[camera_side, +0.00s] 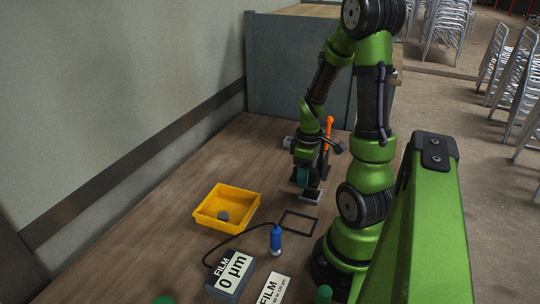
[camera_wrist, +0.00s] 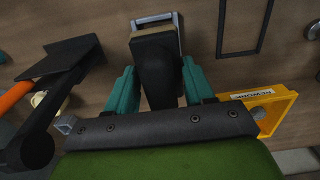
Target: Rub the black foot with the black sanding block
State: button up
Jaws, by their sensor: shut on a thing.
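My gripper (camera_side: 304,178) has teal fingers and points down at the table. In the wrist view the gripper (camera_wrist: 155,85) is shut on the black sanding block (camera_wrist: 157,68), which has a tan edge at its lower end. The block also shows below the fingers in the side view (camera_side: 313,188). It is at a light grey metal holder (camera_side: 310,198), also seen in the wrist view (camera_wrist: 155,18); I cannot tell whether they touch. I cannot surely pick out the black foot; a black fixture with an orange lever (camera_side: 329,124) stands behind the gripper, partly hidden.
A yellow bin (camera_side: 206,219) labelled "REWORK" in the wrist view holds a small dark grey piece (camera_side: 223,216). A black square outline (camera_side: 286,228) lies on the table. A film gauge (camera_side: 230,276) reading 0 µm and a blue probe (camera_side: 276,239) are nearer the camera.

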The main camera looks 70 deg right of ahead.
aim_at(319, 181)
jog(key=shift+s+f, duration=0.15)
jog(key=shift+f, duration=0.4)
jog(key=shift+s+f, duration=0.1)
jog(key=shift+s, duration=0.35)
jog(key=shift+c, duration=0.3)
jog(key=shift+s, duration=1.4)
jog(key=shift+w, duration=0.45)
jog(key=shift+w+f, duration=0.1)
jog(key=shift+w, duration=1.55)
jog(key=shift+s+r, duration=0.1)
jog(key=shift+r, duration=4.15)
